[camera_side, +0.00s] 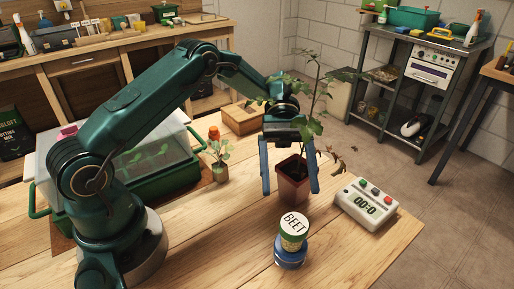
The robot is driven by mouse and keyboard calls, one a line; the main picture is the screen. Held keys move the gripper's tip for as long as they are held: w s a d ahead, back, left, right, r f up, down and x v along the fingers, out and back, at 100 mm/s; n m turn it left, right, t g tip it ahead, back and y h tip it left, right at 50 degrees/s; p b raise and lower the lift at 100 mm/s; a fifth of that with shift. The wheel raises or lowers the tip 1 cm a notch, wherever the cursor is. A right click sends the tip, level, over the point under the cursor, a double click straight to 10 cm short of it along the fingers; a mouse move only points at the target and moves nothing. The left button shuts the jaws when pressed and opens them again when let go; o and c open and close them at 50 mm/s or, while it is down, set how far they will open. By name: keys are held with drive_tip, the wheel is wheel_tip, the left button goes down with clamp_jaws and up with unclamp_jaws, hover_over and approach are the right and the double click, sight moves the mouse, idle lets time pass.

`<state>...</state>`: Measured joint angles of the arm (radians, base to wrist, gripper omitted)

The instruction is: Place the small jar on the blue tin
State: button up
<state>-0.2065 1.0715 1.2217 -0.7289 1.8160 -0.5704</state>
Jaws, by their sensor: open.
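The small jar (293,238) has a white lid marked BEET and a green and yellowish side. It appears to rest upright on top of the blue tin (290,258), which stands on the wooden table near the front. My gripper (290,191) is open and empty, pointing down, above and behind the jar. Its two blue fingers are spread wide, apart from the jar. The jar hides most of the tin's top.
A potted plant (292,184) shows between my fingers, seemingly behind them. A white timer (366,205) stands to the right. A small seedling (219,172), a wooden box (243,122) and a green-based propagator (175,173) are behind and left. The front right table is clear.

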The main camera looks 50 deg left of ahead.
drive_tip(key=s+a+r+m+t+y, duration=0.3)
drive_tip(key=s+m+t+y, duration=0.2)
drive_tip(key=s+t, duration=0.1)
drive_tip(key=s+a+r+m+t+y, duration=0.3)
drive_tip(key=s+a+m+t+y, duration=0.1)
drive_tip(key=s+m+t+y, duration=0.2)
drive_tip(key=shift+a+r+t, duration=0.2)
drive_tip(key=shift+r+t, duration=0.1)
drive_tip(key=shift+t, duration=0.3)
